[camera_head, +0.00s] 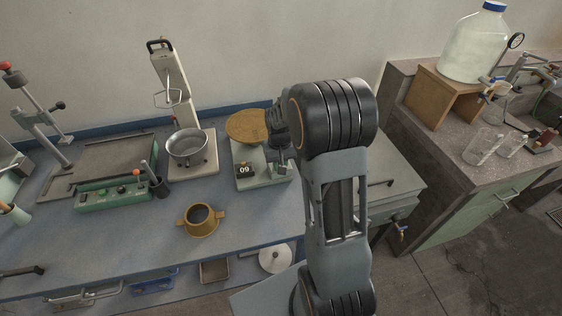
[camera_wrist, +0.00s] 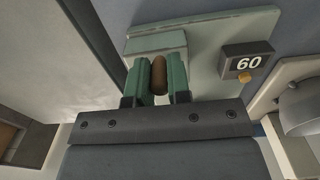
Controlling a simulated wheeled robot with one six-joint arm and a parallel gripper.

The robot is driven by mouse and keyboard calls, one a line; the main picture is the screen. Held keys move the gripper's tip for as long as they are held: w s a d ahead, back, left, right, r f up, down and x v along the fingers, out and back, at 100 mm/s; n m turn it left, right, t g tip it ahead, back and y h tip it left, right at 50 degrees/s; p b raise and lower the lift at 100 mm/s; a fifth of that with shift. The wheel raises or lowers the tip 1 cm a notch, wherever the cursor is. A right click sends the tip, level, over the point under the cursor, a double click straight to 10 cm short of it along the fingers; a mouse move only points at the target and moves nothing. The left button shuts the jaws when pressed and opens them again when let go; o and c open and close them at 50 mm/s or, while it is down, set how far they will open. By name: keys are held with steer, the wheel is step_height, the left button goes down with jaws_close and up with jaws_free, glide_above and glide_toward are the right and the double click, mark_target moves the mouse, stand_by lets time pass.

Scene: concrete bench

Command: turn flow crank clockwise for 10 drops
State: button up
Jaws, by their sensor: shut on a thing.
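The flow crank's brown knob (camera_wrist: 159,72) stands between the two green fingers of my gripper (camera_wrist: 158,85) in the wrist view, and my gripper is shut on it. The crank's arm is hidden there. The crank belongs to a pale green device (camera_wrist: 208,38). In the head view this device (camera_head: 248,182) stands on the blue bench with a round brown disc (camera_head: 246,126) above it. Its small dark counter (camera_head: 244,170) reads 09. The same counter (camera_wrist: 247,61) shows upside down in the wrist view. My arm hides most of the crank in the head view. No drops can be made out.
A metal pot (camera_head: 188,146) on a stand is left of the device. A brass two-handled cup (camera_head: 201,219) stands in front of it. A green control box (camera_head: 112,195) is farther left. A large jug (camera_head: 478,45) and glass beakers (camera_head: 483,146) are on the right counter.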

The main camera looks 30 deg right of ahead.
steer(key=shift+w+a, duration=0.5)
steer(key=shift+a, duration=0.2)
steer(key=shift+w+a, duration=0.4)
steer(key=shift+w, duration=0.45)
steer(key=shift+w+p, duration=0.3)
steer(key=shift+w, duration=0.55)
steer(key=shift+w+d, duration=0.45)
steer(key=shift+w, duration=0.25)
steer(key=o, duration=0.5)
steer(key=shift+s+d, duration=0.1)
steer(key=shift+c, duration=0.2)
steer(key=o, duration=0.3)
steer(key=shift+o, duration=0.2)
